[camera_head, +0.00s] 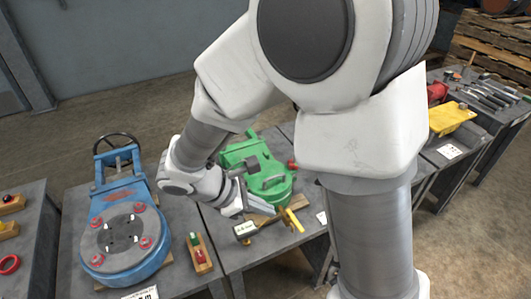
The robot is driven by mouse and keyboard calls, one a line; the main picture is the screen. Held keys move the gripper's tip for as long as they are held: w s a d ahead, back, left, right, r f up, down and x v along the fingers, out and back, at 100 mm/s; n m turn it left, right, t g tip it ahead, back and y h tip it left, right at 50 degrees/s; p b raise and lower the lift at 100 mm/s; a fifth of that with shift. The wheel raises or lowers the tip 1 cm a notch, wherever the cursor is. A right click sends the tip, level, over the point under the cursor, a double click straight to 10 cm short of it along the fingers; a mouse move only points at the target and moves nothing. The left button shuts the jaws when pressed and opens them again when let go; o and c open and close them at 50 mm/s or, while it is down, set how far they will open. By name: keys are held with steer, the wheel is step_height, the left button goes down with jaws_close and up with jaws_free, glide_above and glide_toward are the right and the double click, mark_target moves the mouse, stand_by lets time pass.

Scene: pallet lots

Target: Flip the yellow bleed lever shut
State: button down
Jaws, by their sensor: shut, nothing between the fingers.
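The yellow lever (293,220) sits at the right end of a small brass-coloured fitting (266,221) on the grey bench. It stands out crosswise to the fitting, its ends pointing up-left and down-right. A pale tag or gauge with dark marks (244,229) is at the fitting's left end. My gripper (242,208) is low over the bench, just behind and left of the fitting. It is shut and holds nothing. It looks apart from the lever, but contact with the fitting cannot be told. My wrist hides part of the bench behind it.
A green cast housing (258,160) stands close behind my gripper. A large blue valve body (125,225) is at left, beside a wooden block with red and green buttons (199,253). A yellow part (450,118) lies on the right bench. A white label (322,217) is right of the lever.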

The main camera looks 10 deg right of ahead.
steer(key=a+f+n+t+b, duration=0.1)
steer(key=a+f+n+b, duration=0.1)
steer(key=f, duration=0.6)
steer(key=shift+w+a+n+h+b, duration=0.35)
steer(key=shift+a+n, duration=0.45)
steer(key=shift+a, duration=0.2)
steer(key=shift+d+f, duration=0.1)
steer(key=b, duration=0.4)
glide_toward(295, 222)
steer(key=shift+d+f, duration=2)
steer(key=shift+f, duration=0.8)
steer(key=shift+w, duration=0.1)
